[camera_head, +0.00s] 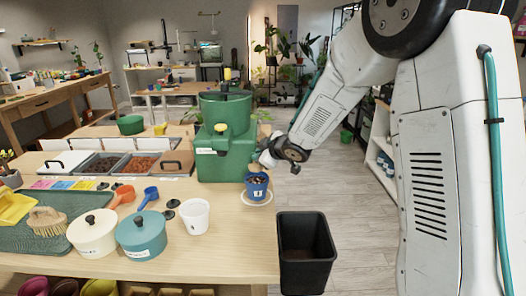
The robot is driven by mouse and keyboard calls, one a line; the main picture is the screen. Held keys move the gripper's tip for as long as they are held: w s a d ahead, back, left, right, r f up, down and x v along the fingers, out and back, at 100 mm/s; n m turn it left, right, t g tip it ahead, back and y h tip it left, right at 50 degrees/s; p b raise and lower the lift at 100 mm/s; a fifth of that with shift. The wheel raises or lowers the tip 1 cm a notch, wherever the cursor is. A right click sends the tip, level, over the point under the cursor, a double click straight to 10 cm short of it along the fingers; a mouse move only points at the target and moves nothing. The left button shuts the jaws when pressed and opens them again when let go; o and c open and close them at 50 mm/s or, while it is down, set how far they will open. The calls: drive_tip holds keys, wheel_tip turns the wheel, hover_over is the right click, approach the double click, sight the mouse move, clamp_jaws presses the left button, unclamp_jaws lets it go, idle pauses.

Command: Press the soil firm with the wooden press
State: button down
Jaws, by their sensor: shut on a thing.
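A small blue pot (257,189) with a white label stands upright on a white saucer (269,200) near the right edge of the table. Dark soil with pale bits (258,179) shows inside its rim. My gripper (264,163) reaches in from the right, just above the pot and beside the green machine. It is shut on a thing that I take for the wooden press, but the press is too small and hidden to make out. I cannot tell whether it touches the soil.
A large green machine (224,140) stands close behind the pot. A white cup (195,216), teal lidded pot (141,234) and cream lidded pot (92,233) stand to the left. A black bin (306,250) stands beside the table. Soil bins (140,164) are farther back.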

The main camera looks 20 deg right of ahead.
sight(260, 167)
drive_tip(key=shift+f, duration=2.25)
drive_tip(key=shift+f, duration=0.45)
drive_tip(key=shift+r, duration=4.05)
